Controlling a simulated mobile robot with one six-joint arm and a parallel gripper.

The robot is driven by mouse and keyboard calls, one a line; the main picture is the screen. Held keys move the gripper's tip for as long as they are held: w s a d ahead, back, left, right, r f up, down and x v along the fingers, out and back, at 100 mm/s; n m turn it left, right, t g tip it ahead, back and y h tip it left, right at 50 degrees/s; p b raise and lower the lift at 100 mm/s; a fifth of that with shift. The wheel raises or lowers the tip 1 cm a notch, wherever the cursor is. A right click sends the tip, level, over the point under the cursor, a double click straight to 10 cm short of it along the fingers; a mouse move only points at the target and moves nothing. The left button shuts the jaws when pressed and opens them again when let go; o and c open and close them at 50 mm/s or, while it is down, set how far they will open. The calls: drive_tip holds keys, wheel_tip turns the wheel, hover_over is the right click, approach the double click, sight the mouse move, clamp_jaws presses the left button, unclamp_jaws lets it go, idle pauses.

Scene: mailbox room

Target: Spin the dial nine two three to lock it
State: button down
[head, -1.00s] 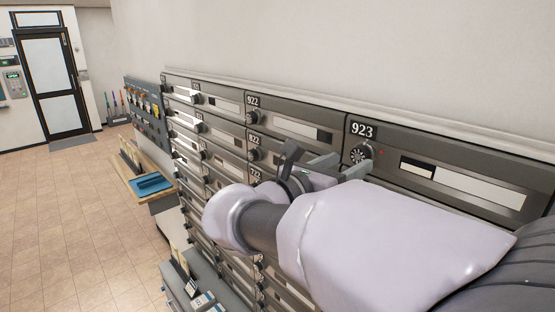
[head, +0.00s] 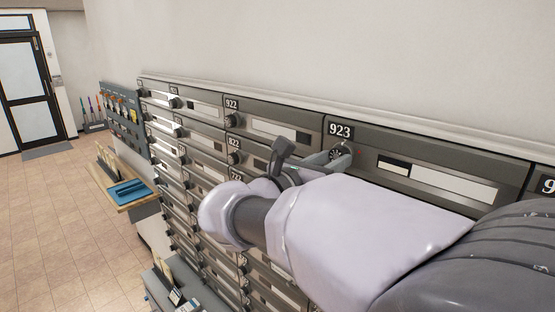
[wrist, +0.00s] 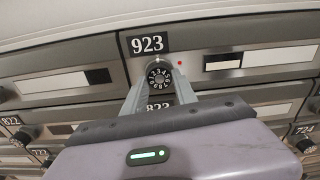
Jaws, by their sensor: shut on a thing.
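The 923 mailbox (head: 440,182) is in the top row, with its number plate above a round black dial (head: 341,151). In the wrist view the dial (wrist: 158,74) shows white numerals and sits under the 923 plate (wrist: 147,44). A small red light (wrist: 180,63) glows to its right. The fingers partly hide the dial's sides.
Mailboxes 922 (head: 265,125) and 822 (head: 262,156), with their own dials, are to the left. A wooden shelf with a blue tray (head: 127,191) stands further left. The tiled floor (head: 50,220) there is open.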

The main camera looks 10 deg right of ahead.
drive_tip(key=m+b, duration=2.1)
drive_tip(key=m, duration=0.5)
drive_tip(key=shift+w+m+b, duration=0.1)
drive_tip(key=shift+m+b, duration=0.2)
drive_tip(key=shift+b, duration=0.1)
drive_tip(key=m+b, duration=0.3)
drive_tip(key=m, duration=0.1)
drive_tip(key=shift+r, duration=0.1)
drive_tip(key=shift+r+m+b, duration=0.15)
drive_tip(key=shift+m+b, duration=0.75)
drive_tip(key=shift+m, duration=1.2)
